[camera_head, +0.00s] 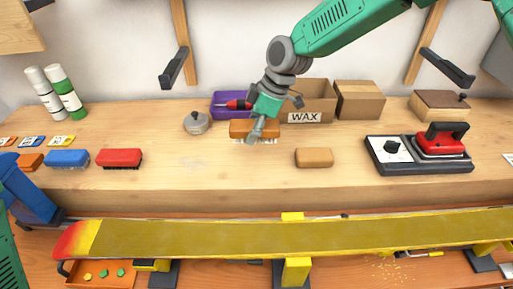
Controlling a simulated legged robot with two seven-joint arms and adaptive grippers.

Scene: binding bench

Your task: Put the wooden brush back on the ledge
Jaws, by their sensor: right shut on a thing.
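The wooden brush (240,128), an orange-brown block with pale bristles below, is in my right gripper (262,120). The gripper reaches down from the top right and is shut on the brush. The fingers cover part of the brush's middle and right. The brush is over the wooden ledge (220,180), level, in front of the purple bin; I cannot tell whether its bristles touch the surface. Of my left arm, only a green part shows at the left edge; its gripper is not in view.
A red brush (120,157), blue brush (68,158) and orange brush (30,162) stand at left. A purple bin (222,105), WAX box (318,100), round-lidded tin (196,123), tan block (314,157) and red iron (440,142) are nearby. A yellow ski (200,238) lies in front.

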